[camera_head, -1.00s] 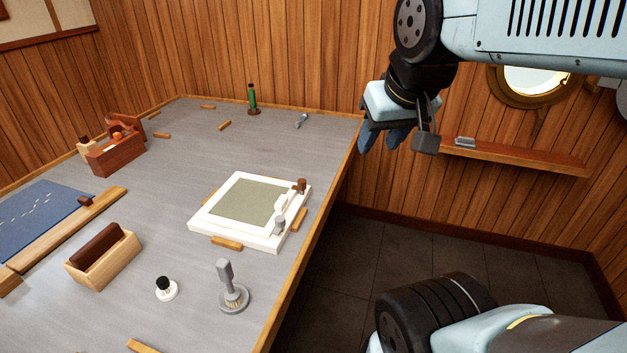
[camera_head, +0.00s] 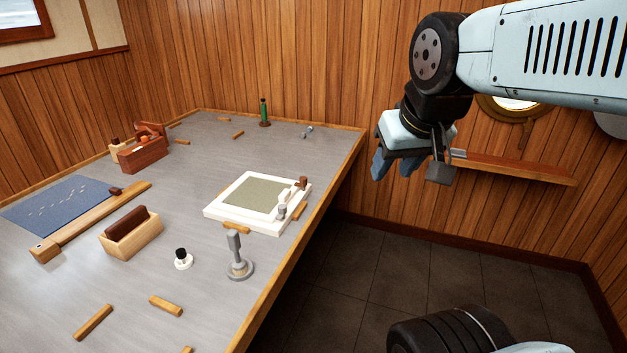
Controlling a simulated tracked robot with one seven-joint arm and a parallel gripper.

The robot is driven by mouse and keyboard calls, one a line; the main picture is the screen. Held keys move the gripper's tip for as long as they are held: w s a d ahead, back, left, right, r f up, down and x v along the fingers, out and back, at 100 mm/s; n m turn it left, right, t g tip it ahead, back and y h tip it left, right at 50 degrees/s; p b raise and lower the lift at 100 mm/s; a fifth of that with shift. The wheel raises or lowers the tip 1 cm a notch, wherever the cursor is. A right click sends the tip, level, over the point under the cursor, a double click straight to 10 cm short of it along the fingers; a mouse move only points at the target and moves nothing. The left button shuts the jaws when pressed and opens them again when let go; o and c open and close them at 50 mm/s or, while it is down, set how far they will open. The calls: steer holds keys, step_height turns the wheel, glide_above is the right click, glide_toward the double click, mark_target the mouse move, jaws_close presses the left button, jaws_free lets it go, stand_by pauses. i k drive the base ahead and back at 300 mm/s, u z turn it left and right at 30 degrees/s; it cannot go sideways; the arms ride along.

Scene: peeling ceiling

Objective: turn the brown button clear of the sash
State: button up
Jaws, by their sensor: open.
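A white frame (camera_head: 240,217) lies flat on the grey table, with a grey-green panel, likely the sash, (camera_head: 257,193) inside it. A brown button (camera_head: 302,183) stands at the frame's far right corner; how it is turned against the panel is too small to tell. A white and grey fitting (camera_head: 282,206) sits on the frame's right side, nearer me. My gripper (camera_head: 405,168) hangs open and empty in the air, to the right of the frame and beyond the table's right edge, apart from the button.
The table (camera_head: 205,290) carries a grey upright-handled tool (camera_head: 238,258), a small black-topped white knob (camera_head: 182,259), a wooden box with a dark insert (camera_head: 131,233) and several loose wood strips. A wall shelf (camera_head: 520,169) is behind my gripper. Open floor lies right of the table.

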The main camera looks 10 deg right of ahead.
mark_target(303, 182)
steer(key=u, duration=0.2)
steer(key=i, duration=0.9)
steer(key=z, duration=0.1)
